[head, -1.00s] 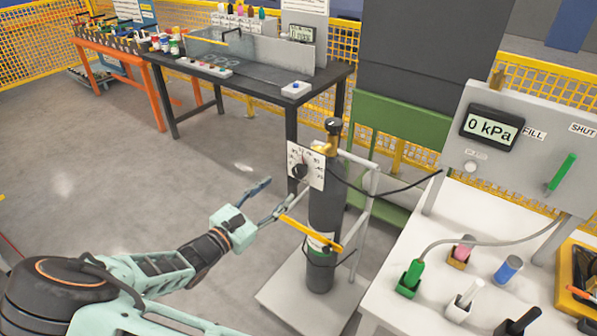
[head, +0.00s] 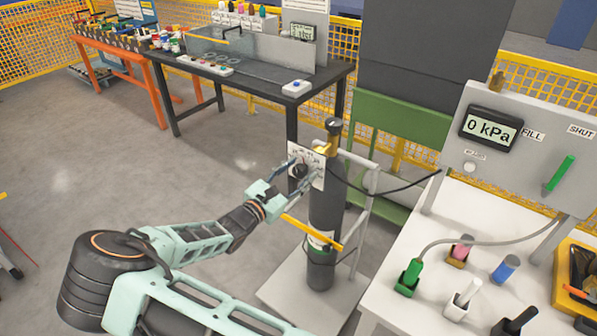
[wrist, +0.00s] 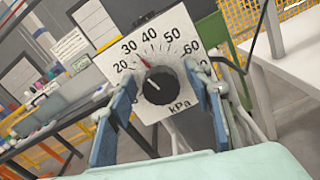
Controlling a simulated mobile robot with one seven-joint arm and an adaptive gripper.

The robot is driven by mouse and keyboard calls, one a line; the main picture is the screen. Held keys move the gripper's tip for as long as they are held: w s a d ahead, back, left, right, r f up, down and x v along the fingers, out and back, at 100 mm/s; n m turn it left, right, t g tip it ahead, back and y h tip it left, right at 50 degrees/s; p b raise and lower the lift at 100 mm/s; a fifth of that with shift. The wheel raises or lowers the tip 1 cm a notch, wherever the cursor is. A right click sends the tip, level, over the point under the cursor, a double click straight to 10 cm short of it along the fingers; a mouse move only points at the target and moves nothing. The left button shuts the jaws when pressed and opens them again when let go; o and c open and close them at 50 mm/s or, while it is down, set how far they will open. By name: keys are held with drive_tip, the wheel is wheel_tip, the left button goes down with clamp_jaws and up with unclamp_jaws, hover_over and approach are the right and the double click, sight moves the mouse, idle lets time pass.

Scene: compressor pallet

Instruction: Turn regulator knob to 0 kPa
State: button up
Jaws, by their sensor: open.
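The black regulator knob (wrist: 160,86) sits on a white dial plate (wrist: 119,56) marked in kPa. In the wrist view its white mark and a small red pointer lie toward the upper left, near the 30. In the head view the dial plate (head: 319,160) is fixed beside the dark gas cylinder (head: 324,209). My gripper (head: 299,177) is open in front of the dial. In the wrist view its fingers (wrist: 163,96) stand on both sides of the knob, apart from it. A display (head: 489,129) on the grey panel reads 0 kPa.
The cylinder stands on a pale trolley (head: 277,296) with a yellow strap (head: 311,232). A black hose (head: 405,186) runs right from the regulator. A white table (head: 434,313) with colored plugs is at right. Open floor lies to the left.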

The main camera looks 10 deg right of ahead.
drive_tip(key=c, duration=1.2)
drive_tip(key=shift+o, duration=0.2)
drive_tip(key=shift+r+n, duration=0.1)
drive_tip(key=shift+n, duration=0.2)
drive_tip(key=n+p, duration=0.2)
drive_tip(key=n, duration=0.1)
drive_tip(key=shift+n, duration=0.4)
drive_tip(key=n+p, duration=0.2)
drive_tip(key=n, duration=0.2)
drive_tip(key=shift+w+a, duration=0.1)
drive_tip(key=n+p, duration=0.1)
drive_tip(key=n, duration=0.4)
drive_tip(key=shift+a, duration=0.1)
drive_tip(key=shift+w+f+n+p, duration=0.1)
drive_tip(key=shift+f+n+p, duration=0.1)
drive_tip(key=shift+n, duration=0.95)
drive_tip(key=shift+f+n+p, duration=0.1)
drive_tip(key=shift+n+p, duration=0.1)
drive_tip(key=shift+n, duration=0.95)
